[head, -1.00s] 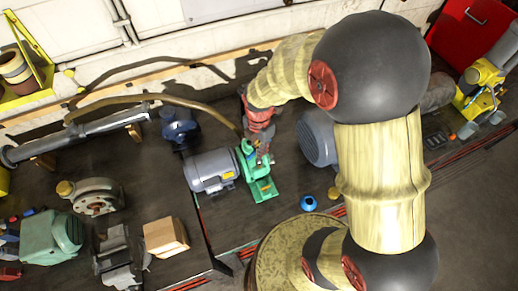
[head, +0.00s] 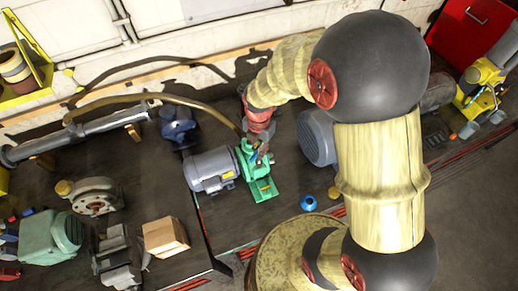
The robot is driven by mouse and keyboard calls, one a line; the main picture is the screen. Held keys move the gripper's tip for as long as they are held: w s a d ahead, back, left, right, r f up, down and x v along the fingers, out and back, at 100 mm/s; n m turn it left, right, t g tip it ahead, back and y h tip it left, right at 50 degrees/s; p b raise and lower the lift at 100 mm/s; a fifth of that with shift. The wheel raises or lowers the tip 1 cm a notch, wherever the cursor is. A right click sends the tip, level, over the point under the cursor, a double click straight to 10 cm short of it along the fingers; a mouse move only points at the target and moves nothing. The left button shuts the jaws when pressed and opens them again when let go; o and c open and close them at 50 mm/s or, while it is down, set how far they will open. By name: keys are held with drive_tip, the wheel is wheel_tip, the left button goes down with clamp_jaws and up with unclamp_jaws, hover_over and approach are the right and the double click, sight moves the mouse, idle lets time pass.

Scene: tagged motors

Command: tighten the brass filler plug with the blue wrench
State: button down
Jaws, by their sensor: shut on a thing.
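My gripper (head: 261,150) points down at the top of a green pump (head: 262,187) that is joined to a grey motor (head: 212,171). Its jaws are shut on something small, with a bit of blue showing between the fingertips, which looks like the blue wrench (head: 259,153). The gripper and wrist hide most of the wrench and the upper part of the pump. I cannot make out the brass filler plug, nor whether the wrench touches it.
A grey-blue motor (head: 317,137) stands close right of my wrist. A brown hose (head: 190,104) arches in from the left. A blue round item (head: 308,203) and a small brass-coloured piece (head: 333,192) lie to the right. A cardboard box (head: 166,237) sits at front left.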

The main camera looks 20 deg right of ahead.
drive_tip(key=shift+f+b, duration=0.65)
drive_tip(key=shift+f, duration=0.4)
